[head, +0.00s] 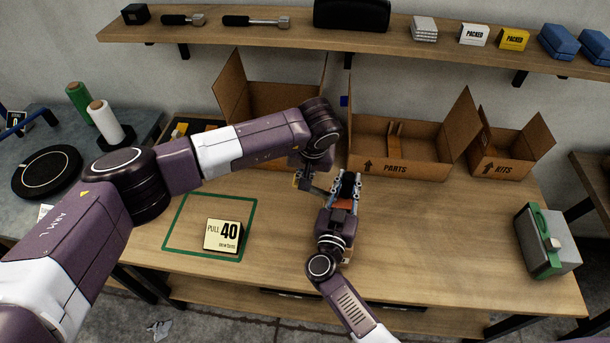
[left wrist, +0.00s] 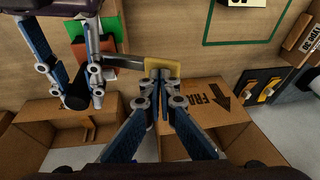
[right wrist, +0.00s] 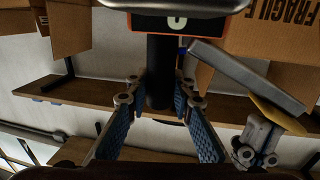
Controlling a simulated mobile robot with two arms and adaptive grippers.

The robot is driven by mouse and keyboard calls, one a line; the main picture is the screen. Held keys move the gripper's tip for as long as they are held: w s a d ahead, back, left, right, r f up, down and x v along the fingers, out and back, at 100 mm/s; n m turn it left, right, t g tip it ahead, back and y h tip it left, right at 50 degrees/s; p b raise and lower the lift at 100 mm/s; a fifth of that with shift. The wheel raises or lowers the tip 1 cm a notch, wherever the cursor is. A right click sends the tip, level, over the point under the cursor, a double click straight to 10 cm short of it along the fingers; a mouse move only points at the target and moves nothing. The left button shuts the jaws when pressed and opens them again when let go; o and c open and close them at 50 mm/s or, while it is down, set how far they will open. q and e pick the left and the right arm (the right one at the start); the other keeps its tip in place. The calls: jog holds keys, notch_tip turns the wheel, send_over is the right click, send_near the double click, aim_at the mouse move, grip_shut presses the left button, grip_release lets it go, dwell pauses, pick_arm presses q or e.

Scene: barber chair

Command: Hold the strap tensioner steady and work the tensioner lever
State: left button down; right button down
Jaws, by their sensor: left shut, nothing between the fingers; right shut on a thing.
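My right gripper is shut on the black handle. The grey tensioner lever (right wrist: 245,72) sticks out sideways and ends in a yellow tip (left wrist: 163,68). My left gripper (left wrist: 158,78) is shut and empty, its fingertips right at the yellow tip. Whether they touch it is unclear.
A "PULL 40" sign (head: 223,235) stands in a green outlined square (head: 176,247) at the left of the table. Open cardboard boxes, including PARTS (head: 392,170) and KITS (head: 503,166), line the back. A grey-green case (head: 548,242) stands at right. The table's right-middle is clear.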

pick_arm(q)
jog(key=shift+w+a+f+g+h, duration=0.1)
jog(key=shift+a+f+g+h, duration=0.2)
jog(key=shift+a+f+h, duration=0.95)
jog(key=shift+a+f+n+h, duration=0.2)
jog(key=shift+f+h, duration=0.45)
jog(key=shift+h, duration=0.05)
jog(key=shift+a+f+n+h, duration=0.2)
jog(key=shift+f+h, duration=0.45)
send_near(295, 182)
jog(key=shift+w+a+r, duration=0.1)
jog(key=shift+a+r, duration=0.1)
jog(key=shift+r, duration=0.2)
jog(key=shift+w+a+r, duration=0.1)
jog(key=shift+a+r, duration=0.1)
jog(key=shift+r, duration=0.25)
